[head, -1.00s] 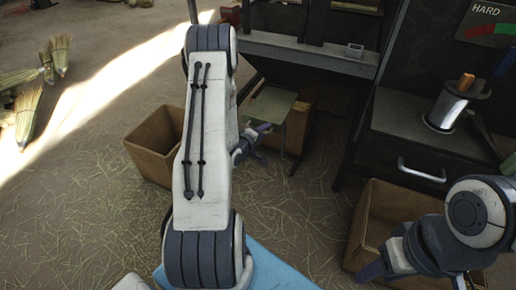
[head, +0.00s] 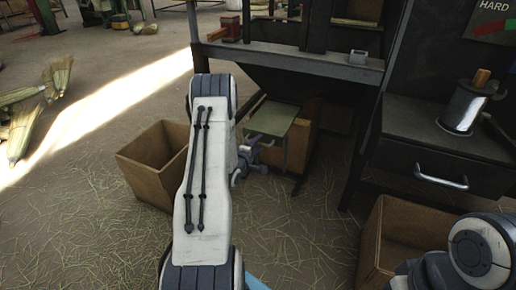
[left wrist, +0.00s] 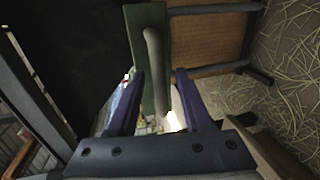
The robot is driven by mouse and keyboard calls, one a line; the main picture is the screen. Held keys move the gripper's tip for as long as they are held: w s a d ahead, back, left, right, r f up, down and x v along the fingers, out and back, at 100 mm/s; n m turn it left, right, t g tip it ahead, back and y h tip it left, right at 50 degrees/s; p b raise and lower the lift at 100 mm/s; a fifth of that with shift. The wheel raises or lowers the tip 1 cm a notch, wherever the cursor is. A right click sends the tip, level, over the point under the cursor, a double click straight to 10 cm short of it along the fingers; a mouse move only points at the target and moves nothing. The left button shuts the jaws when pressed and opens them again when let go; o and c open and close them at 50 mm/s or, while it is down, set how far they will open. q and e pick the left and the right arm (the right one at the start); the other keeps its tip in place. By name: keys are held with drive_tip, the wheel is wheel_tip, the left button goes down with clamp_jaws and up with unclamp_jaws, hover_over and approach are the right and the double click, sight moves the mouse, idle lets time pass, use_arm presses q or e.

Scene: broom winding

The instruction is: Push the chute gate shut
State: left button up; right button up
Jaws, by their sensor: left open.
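The chute gate (head: 274,120) is a grey-green plate under the machine in the head view, seemingly standing out at a slant. In the left wrist view the green plate (left wrist: 133,20) is ahead of my fingers, with a grey bar-like handle (left wrist: 155,60) along it. My left gripper (head: 262,139) is close to the plate's lower left part; in the wrist view its two purple fingers (left wrist: 159,75) are apart, with the handle's end between them. I cannot tell whether they touch it. My right arm shows at the bottom right; its fingers are out of the picture.
A cardboard box (head: 152,165) stands left of my left arm, and another (head: 398,235) at lower right. A dark cabinet (head: 445,160) with a drawer handle (head: 441,181) is on the right. Brooms (head: 25,125) lie at far left. Straw-strewn floor (head: 290,225) is open in front.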

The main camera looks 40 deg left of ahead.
use_arm(q)
drive_tip(key=shift+w, duration=0.3)
clamp_jaws()
drive_tip(key=shift+a+f, duration=0.1)
idle(1.2)
